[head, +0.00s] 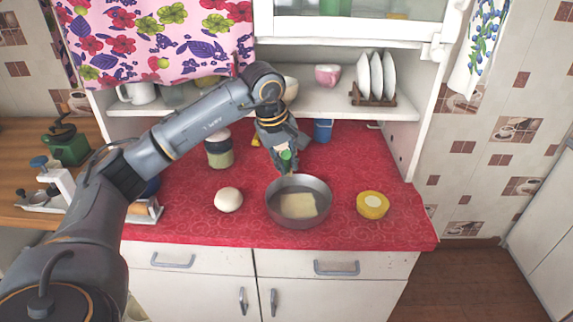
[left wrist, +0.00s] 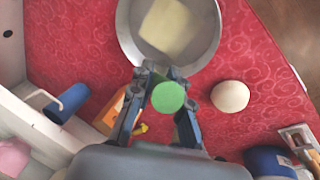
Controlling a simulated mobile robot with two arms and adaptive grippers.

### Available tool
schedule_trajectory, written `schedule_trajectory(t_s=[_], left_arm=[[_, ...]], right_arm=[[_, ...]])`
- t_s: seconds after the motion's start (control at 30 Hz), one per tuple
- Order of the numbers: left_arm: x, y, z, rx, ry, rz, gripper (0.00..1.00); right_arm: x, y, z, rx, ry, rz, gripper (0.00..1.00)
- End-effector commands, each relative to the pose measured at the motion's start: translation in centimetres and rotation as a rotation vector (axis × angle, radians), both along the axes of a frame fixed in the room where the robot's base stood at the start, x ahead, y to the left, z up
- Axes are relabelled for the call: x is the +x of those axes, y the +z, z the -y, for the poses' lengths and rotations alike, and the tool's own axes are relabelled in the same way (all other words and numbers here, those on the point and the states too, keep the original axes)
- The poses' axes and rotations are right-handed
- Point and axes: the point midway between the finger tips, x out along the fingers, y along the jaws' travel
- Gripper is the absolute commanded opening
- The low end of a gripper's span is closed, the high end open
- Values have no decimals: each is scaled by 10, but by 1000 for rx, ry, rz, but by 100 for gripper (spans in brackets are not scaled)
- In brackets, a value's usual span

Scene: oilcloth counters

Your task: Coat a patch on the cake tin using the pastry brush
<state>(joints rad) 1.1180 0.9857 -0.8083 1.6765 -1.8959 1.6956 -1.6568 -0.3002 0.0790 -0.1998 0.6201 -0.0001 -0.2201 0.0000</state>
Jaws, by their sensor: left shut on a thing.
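The grey round cake tin (head: 272,208) stands on the red oilcloth counter, with a pale yellow square patch (head: 298,205) on its floor. The tin also shows at the top of the left wrist view (left wrist: 211,45), with the patch (left wrist: 168,28) inside. My left gripper (head: 287,160) points down by the tin's far rim. It is shut on the pastry brush, of which the green handle end (left wrist: 168,97) shows between the fingers. The brush's lower end is mostly hidden, so I cannot tell whether it touches the tin. My right gripper is not in view.
A white ball-like object (head: 228,199) lies left of the tin and a yellow round item (head: 373,204) right of it. A jar (head: 218,150) and a blue cup (head: 323,130) stand behind. A shelf with plates (head: 377,77) overhangs the back.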

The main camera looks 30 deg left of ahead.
Motion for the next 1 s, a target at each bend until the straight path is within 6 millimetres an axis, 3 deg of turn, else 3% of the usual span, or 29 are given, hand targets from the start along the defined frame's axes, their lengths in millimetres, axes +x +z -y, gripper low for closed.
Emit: schedule_trajectory(t_s=[0.37, 0.73, 1.0], left_arm=[[0, 5, 0, 0, 0, 0, 0], [0, 35, 0, 1, 0, 1, 0], [0, 34, 0, 1, 0, -1, 0]], right_arm=[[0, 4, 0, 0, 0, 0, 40], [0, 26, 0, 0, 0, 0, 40], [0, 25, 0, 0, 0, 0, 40]])
